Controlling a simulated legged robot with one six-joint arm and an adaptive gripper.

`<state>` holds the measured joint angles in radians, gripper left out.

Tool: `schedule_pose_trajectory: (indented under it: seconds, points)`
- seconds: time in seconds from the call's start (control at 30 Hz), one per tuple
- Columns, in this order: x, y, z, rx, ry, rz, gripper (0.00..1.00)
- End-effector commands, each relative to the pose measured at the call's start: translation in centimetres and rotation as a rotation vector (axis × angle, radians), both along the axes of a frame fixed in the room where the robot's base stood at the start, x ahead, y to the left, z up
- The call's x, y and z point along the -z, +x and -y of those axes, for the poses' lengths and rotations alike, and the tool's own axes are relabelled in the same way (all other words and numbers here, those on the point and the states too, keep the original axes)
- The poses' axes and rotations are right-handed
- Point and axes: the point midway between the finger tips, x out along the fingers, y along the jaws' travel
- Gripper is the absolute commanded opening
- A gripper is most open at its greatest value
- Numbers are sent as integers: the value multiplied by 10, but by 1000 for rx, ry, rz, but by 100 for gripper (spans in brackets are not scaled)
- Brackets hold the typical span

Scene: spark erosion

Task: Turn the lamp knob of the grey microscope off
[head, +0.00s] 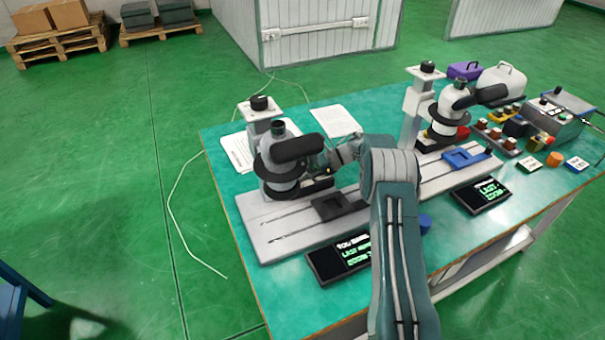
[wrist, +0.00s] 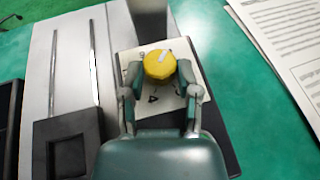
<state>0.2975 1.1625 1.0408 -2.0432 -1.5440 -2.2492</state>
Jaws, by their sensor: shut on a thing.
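The grey microscope (head: 282,178) stands on its slotted light-grey base (head: 270,238) at the left end of the bench. Its yellow lamp knob (wrist: 159,64) shows in the wrist view, on a pale panel (wrist: 178,104) with small dark marks. A white pointer line on the knob points up and slightly right. My gripper (wrist: 160,73) is shut on the knob, one finger on each side. In the head view my gripper is at the right rear of the microscope, partly hidden, and the knob cannot be made out there.
A second microscope (head: 411,118) with a blue block (head: 465,156) stands to the right. Dark display panels (head: 340,256) lie along the front. Paper sheets (head: 336,121) lie behind the grey microscope. Control boxes (head: 555,115) crowd the right end.

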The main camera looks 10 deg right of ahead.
Motion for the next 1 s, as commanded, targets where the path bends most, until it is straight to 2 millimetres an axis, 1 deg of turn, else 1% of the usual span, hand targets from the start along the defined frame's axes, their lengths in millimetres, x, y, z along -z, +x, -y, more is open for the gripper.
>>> schedule_pose_trajectory:
  seconds: [0.03,0.07,0.1,0.47,0.57,0.67,1.0]
  points:
    - [-1,2,0,7,-1,6,47]
    - [-1,2,0,7,-1,6,60]
    - [-1,2,0,7,-1,6,77]
    - [-1,0,0,4,0,4,77]
    - [-3,0,5,3,0,5,77]
    - [-8,0,18,6,0,6,77]
    - [-33,-1,83,7,-1,5,77]
